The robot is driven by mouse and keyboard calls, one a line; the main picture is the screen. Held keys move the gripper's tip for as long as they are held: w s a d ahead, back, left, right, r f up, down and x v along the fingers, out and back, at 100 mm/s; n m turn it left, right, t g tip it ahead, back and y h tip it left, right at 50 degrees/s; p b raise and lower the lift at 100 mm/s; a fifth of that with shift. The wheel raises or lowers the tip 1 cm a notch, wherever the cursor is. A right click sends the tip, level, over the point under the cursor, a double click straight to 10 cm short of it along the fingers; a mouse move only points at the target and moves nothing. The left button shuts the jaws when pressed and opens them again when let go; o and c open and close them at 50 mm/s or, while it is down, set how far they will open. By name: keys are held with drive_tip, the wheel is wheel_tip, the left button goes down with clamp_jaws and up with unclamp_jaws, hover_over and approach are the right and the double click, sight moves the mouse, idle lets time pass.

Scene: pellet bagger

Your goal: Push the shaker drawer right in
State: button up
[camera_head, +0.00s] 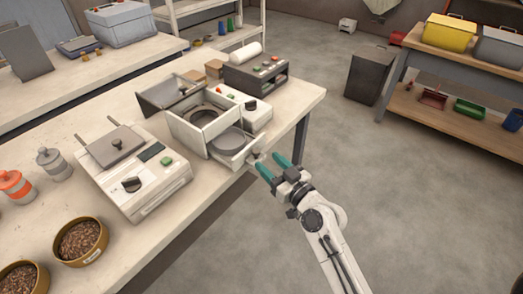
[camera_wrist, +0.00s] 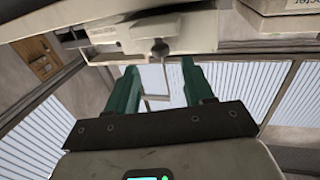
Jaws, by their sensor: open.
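The shaker drawer (camera_head: 240,158) is a white drawer pulled partway out of the white shaker housing (camera_head: 190,129) near the table's front edge. A round grey pan lies in it. The fingers also show in the wrist view (camera_wrist: 159,68), apart. Whether they touch the drawer I cannot tell.
A white sealer-like machine (camera_head: 148,184) stands left of the shaker on the table. A dark grey box with buttons (camera_head: 257,72) stands behind it. Bowls of pellets (camera_head: 82,240) and bottles (camera_head: 54,163) are at left.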

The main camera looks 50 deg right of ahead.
sight(259, 154)
drive_tip(key=p+x, duration=0.1)
drive_tip(key=x, duration=0.4)
drive_tip(key=shift+a, duration=0.1)
drive_tip(key=shift+s, duration=0.1)
clamp_jaws()
idle(0.3)
